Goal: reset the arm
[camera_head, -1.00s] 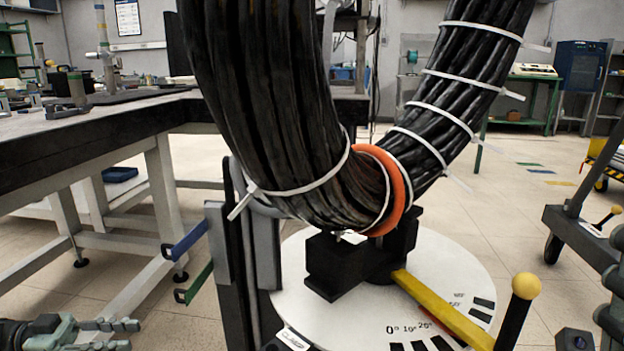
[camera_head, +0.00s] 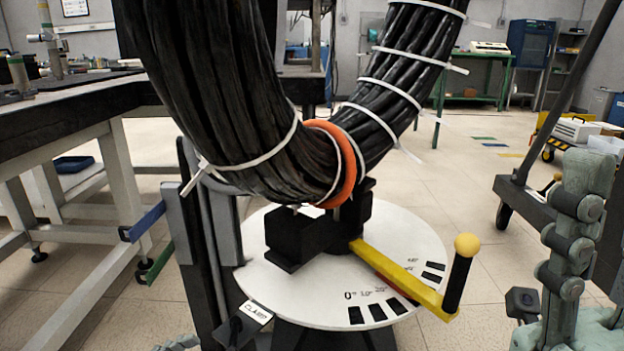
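A thick black cable bundle (camera_head: 235,110) with white ties bends in a U above a round white dial plate (camera_head: 420,225). An orange ring (camera_head: 347,165) circles the bundle near its lowest part, just above a black block (camera_head: 290,240). A yellow lever (camera_head: 395,278) with a black handle and yellow ball knob (camera_head: 467,245) lies across the plate, pointing to the lower right. Grey-green jointed parts of my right gripper (camera_head: 570,240) stand at the right edge, apart from the knob. Only a sliver of my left gripper (camera_head: 178,343) shows at the bottom edge. Neither gripper's opening shows.
A dark-topped workbench (camera_head: 70,115) stands on the left. Blue (camera_head: 145,222) and green (camera_head: 158,265) handles stick out beside the dial stand. A dark wheeled cart (camera_head: 530,195) is behind my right arm. Tiled floor between the dial and the cart is open.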

